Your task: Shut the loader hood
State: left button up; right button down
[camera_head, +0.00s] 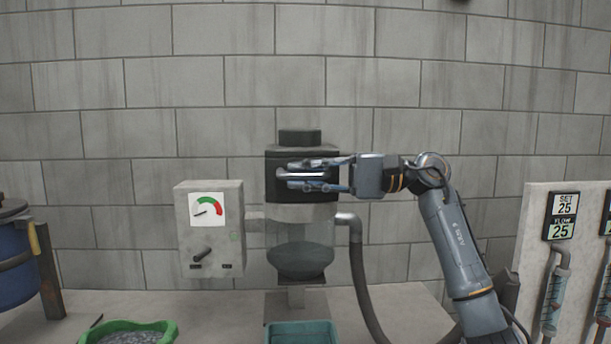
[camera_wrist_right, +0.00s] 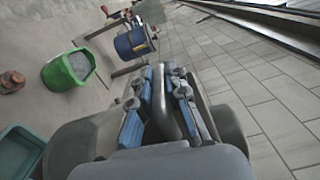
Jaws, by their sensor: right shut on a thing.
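The loader hood (camera_head: 323,155) is a dark grey box with a black cap (camera_head: 300,137) on top. It is above the clear loader chamber (camera_head: 300,233), which holds dark material at its bottom. The hood looks about level in the head view, but the gripper covers part of its front, and I cannot tell whether its rim is fully seated. My right gripper (camera_head: 290,175) reaches in from the right and is shut on the hood's handle. The wrist view shows the grey handle (camera_wrist_right: 170,105) between the blue-padded fingers (camera_wrist_right: 160,112). My left gripper is not in view.
A grey control box (camera_head: 209,240) with a gauge stands left of the chamber. A hose (camera_head: 358,270) leaves the chamber on the right. Below are a green tub (camera_head: 165,327) and a teal bin (camera_head: 300,325). A blue drum (camera_head: 15,270) is far left; a flow panel (camera_head: 535,235) is far right.

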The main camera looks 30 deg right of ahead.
jog(key=c, duration=1.4)
grip_release()
jog(key=shift+f, duration=0.25)
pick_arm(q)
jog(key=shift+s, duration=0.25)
pick_arm(e)
jog(key=shift+o, duration=0.3)
jog(key=shift+d, duration=0.1)
jog(key=v, duration=1.2)
jog(key=shift+w+r, duration=0.1)
jog(key=shift+r, duration=0.1)
